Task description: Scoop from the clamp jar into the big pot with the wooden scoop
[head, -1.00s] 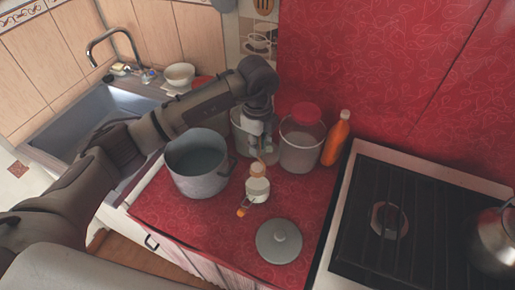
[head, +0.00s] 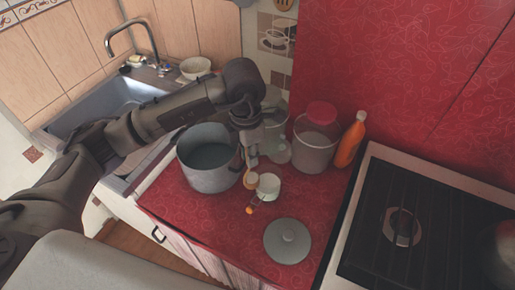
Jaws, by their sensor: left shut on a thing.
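The big grey pot (head: 208,172) stands open on the red counter, with dark contents or shadow inside. A small whitish jar (head: 268,188), which looks like the clamp jar, stands just right of it, with an orange piece (head: 250,210) at its front left. My left gripper (head: 250,153) is shut on the wooden scoop and points down between pot and jar. The scoop's tan bowl (head: 251,181) shows below the fingers, at the jar's left side near the pot's right wall. I cannot tell what the scoop holds. My right gripper is out of view.
A red-lidded clear container (head: 315,142) and an orange bottle (head: 351,140) stand behind to the right. A grey lid (head: 287,241) lies in front. The stove (head: 410,225) is at right, the sink (head: 110,105) at left. Glassware behind my gripper is partly hidden.

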